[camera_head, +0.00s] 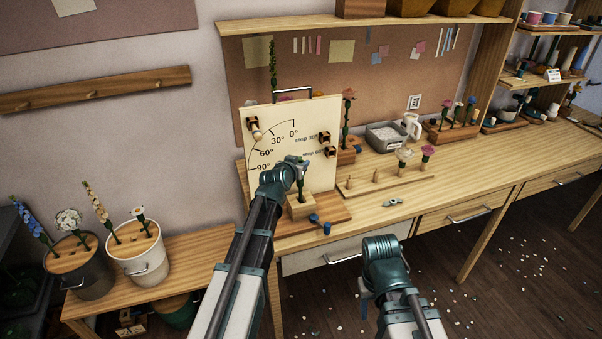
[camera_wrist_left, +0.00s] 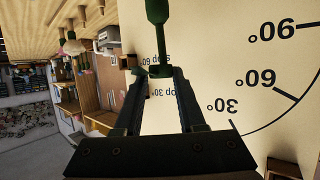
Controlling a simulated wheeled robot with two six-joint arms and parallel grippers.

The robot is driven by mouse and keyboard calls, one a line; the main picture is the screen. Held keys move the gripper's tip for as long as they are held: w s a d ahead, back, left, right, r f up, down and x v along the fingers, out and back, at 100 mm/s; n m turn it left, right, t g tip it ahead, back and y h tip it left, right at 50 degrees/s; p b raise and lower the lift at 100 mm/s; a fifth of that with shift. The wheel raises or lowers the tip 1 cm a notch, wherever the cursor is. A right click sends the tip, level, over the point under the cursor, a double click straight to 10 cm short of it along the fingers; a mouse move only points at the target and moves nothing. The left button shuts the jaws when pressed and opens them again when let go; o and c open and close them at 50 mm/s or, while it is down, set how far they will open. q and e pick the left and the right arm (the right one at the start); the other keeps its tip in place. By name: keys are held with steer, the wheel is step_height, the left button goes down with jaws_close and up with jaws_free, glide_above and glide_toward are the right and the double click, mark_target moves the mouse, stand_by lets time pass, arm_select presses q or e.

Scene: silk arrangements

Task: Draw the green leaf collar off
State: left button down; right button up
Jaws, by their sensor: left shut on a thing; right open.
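My left gripper (camera_head: 300,168) is in front of the upright angle board (camera_head: 285,125), above a small wooden block (camera_head: 300,208). In the left wrist view its fingers (camera_wrist_left: 160,78) are shut on a green piece (camera_wrist_left: 160,71), which looks like the leaf collar. A thin green stem runs from it to a thicker dark green part (camera_wrist_left: 157,12) at the top edge. In the head view the arm and gripper hide most of this; a bit of green stem shows over the block. My right gripper (camera_head: 366,293) is open and empty in front of the bench, low over the floor.
The board carries angle marks and dark wooden stops (camera_head: 324,138). Blue pieces (camera_head: 326,228) lie by the block. A peg rack (camera_head: 375,184) with flowers, a grey tray (camera_head: 385,136) and a flower stand (camera_head: 452,132) are to the right. Flower buckets (camera_head: 138,262) stand left.

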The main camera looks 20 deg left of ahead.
arm_select(q)
steer(key=shift+r+p, duration=0.7)
steer(key=shift+r, duration=0.2)
step_height(320, 180, up, 2)
steer(key=shift+p, duration=1)
